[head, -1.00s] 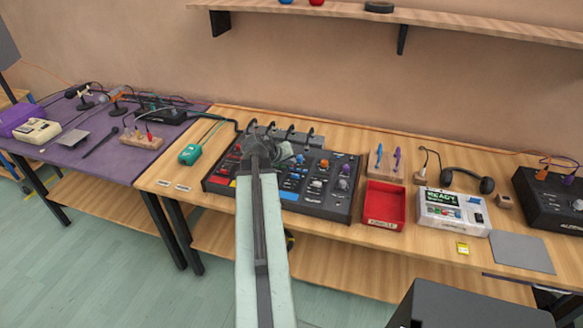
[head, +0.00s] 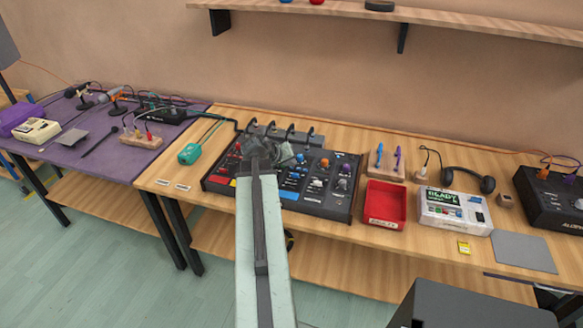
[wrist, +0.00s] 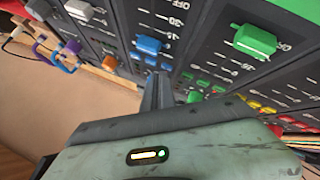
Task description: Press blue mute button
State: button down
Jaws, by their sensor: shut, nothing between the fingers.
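The mixer (head: 345,210) is a dark desk with coloured faders, knobs and rows of small buttons, on the wooden table. In the wrist view, small blue buttons (wrist: 151,62) sit below the blue fader cap (wrist: 149,45). My gripper (wrist: 159,78) is shut and empty, with its dark fingertips over the panel close to the blue buttons. Whether the tips touch a button cannot be told. In the head view my arm covers part of the mixer, and the fingertips are hidden there.
Green buttons (wrist: 194,96) and a green fader cap (wrist: 254,41) lie right of my fingers in the wrist view; an orange cap (wrist: 109,62) lies left. A red tray (head: 385,224) and a white device (head: 455,226) stand right of the mixer.

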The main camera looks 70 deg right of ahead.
jog(key=shift+f, duration=0.15)
dwell(0.3)
jog(key=shift+r+p, duration=0.5)
jog(key=shift+r, duration=0.15)
notch_tip(320, 180, up, 6)
jog(key=p, duration=0.6)
